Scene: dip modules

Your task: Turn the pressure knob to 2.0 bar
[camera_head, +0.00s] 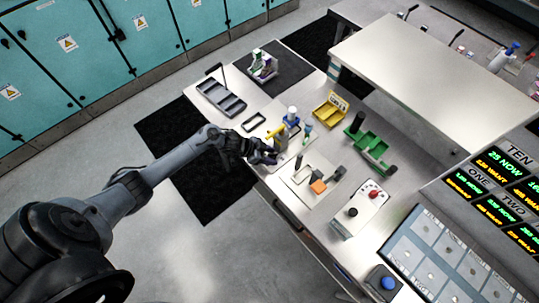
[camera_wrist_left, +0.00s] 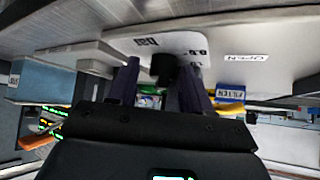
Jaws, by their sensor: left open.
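The black pressure knob (camera_wrist_left: 163,68) shows in the left wrist view, in front of a white plate (camera_wrist_left: 160,42) marked "bar" with partly covered numbers. My left gripper (camera_wrist_left: 158,70) is open, with its two dark purple fingers to either side of the knob in that view. I cannot tell whether they touch it. In the head view my left gripper (camera_head: 269,157) is at the near left edge of the bench. There the knob cannot be made out behind the gripper. The knob's pointer and setting cannot be read. My right gripper is not in view.
On the bench (camera_head: 300,215), a yellow-and-blue fixture (camera_head: 282,132) stands close to my left gripper. An "OPEN" label (camera_wrist_left: 246,57) is beside the knob plate.

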